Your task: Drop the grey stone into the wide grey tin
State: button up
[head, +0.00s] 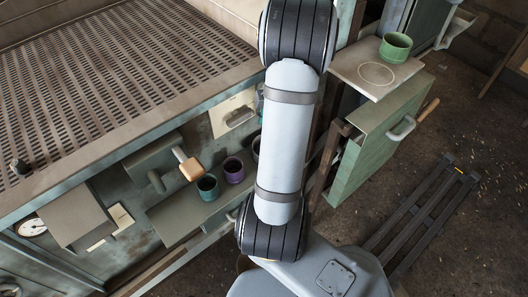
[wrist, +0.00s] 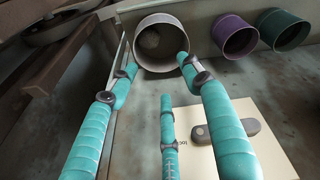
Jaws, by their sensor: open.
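The wide grey tin (wrist: 137,54) is at the top middle of the wrist view, its mouth facing the camera. A rounded, mottled grey shape that looks like the grey stone (wrist: 150,39) lies inside it. My gripper (wrist: 158,72) is open, with teal fingers spread and nothing between them. Its outer fingertips are near the tin's near rim; I cannot tell whether they touch it. In the head view the grey tin (head: 256,148) is mostly hidden behind my arm, and my gripper is hidden too.
A purple tin (wrist: 235,36) and a green tin (wrist: 283,29) stand beside the grey tin. A cream panel with a grey handle (wrist: 232,131) lies near my fingers. In the head view, a wooden-ended handle (head: 189,166) projects near the tins, and a green cup (head: 395,47) stands on a side shelf.

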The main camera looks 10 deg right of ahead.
jog(key=v, duration=1.1)
jog(key=shift+r, duration=0.15)
jog(key=x, duration=1.2)
jog(key=shift+f, duration=0.2)
notch_tip(320, 180, up, 6)
jog(key=p, duration=0.3)
